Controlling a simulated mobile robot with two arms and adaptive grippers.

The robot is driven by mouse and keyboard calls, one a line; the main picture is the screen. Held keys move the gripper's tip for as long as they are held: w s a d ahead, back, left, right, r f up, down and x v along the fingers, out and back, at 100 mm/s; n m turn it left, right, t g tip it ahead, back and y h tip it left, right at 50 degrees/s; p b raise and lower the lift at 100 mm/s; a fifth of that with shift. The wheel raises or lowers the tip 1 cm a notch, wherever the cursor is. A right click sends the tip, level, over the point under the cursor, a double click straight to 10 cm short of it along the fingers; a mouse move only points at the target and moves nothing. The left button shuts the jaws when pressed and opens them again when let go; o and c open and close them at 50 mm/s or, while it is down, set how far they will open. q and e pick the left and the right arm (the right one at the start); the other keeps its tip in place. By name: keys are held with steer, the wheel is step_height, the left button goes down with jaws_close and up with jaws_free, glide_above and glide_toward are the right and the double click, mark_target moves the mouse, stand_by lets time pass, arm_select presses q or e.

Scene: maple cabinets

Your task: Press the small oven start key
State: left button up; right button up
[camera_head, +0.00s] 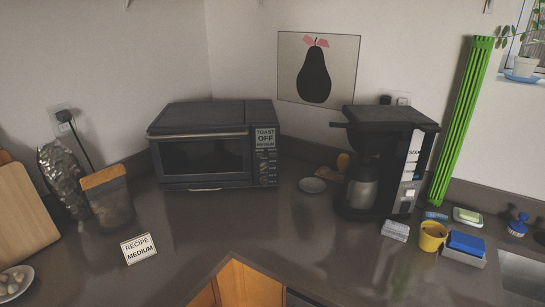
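The small oven (206,155) is a dark toaster oven with its door shut, standing in the corner of the counter. Its control panel (265,158) is on the right side of its front. A display at the top of the panel reads "TOAST OFF" with a smaller line that looks like "MEDIUM". Below it are several small keys whose labels are too small to read, so I cannot tell which one is the start key. Neither of my grippers is in the head view.
A card (139,249) reading "RECIPE MEDIUM" stands on the counter, left of centre. The counter before the oven is clear.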

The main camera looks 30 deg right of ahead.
jaws_close()
stand_by(1.2)
